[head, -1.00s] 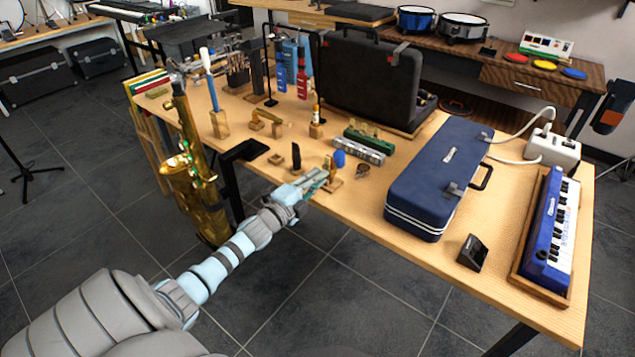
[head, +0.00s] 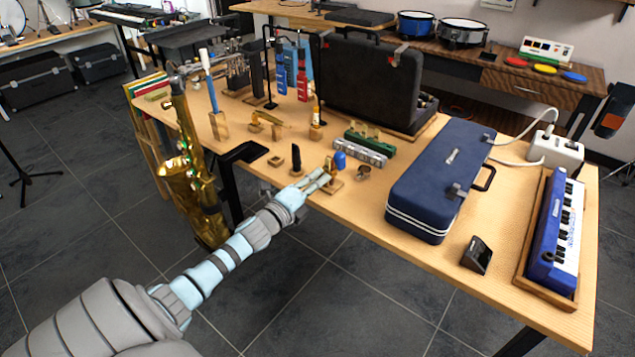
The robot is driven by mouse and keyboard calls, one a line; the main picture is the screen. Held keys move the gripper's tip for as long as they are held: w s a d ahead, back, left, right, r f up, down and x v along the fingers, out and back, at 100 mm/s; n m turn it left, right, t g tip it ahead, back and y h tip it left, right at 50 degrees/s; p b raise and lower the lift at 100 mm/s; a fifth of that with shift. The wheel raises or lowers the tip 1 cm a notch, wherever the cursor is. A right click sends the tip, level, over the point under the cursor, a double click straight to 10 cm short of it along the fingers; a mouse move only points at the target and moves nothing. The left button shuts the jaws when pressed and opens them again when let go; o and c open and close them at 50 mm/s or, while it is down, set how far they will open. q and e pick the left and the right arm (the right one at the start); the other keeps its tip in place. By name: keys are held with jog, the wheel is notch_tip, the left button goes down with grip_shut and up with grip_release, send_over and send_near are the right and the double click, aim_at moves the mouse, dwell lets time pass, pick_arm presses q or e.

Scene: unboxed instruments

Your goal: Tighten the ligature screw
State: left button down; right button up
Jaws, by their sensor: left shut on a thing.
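The fingertips hide the contact. My right gripper is not in view.
A small metal ring (head: 363,172) lies just right of the stand. A dark mouthpiece-like piece (head: 296,157) stands behind the gripper. A saxophone (head: 185,170) stands left.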

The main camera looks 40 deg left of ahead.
pick_arm(q)
jog(key=c, duration=1.6)
grip_release()
jog(key=shift+o, duration=0.2)
